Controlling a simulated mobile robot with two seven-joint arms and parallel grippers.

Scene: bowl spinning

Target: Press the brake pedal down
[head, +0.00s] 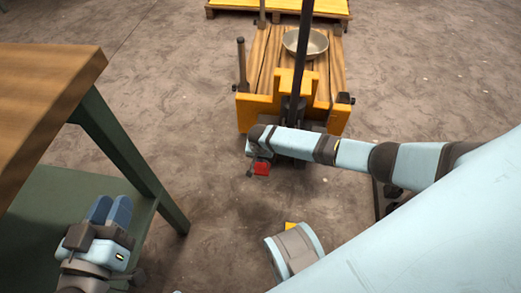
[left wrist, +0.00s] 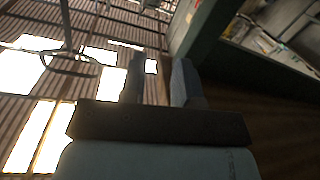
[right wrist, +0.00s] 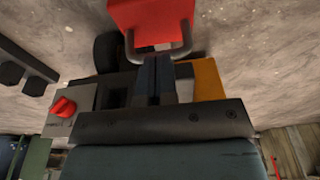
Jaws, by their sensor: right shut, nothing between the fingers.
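The red brake pedal (head: 261,168) is low at the front of the orange wooden-decked vehicle (head: 243,112) in the head view. In the right wrist view the pedal (right wrist: 150,20) is large at the top, on a bent metal rod. My right gripper (right wrist: 154,75) is shut and empty, its dark fingertips pointing towards the pedal and close to the rod; I cannot tell whether they touch. In the head view my right wrist covers that gripper. My left gripper (head: 110,208) is open and empty at the lower left, and its parted fingers also show in the left wrist view (left wrist: 157,75).
A metal bowl (head: 305,43) rests on the vehicle's deck. A dark upright mast (head: 303,50) stands at its front. A wooden-topped table (head: 45,75) with a green frame is on the left, beside my left gripper. Concrete floor between table and vehicle is clear.

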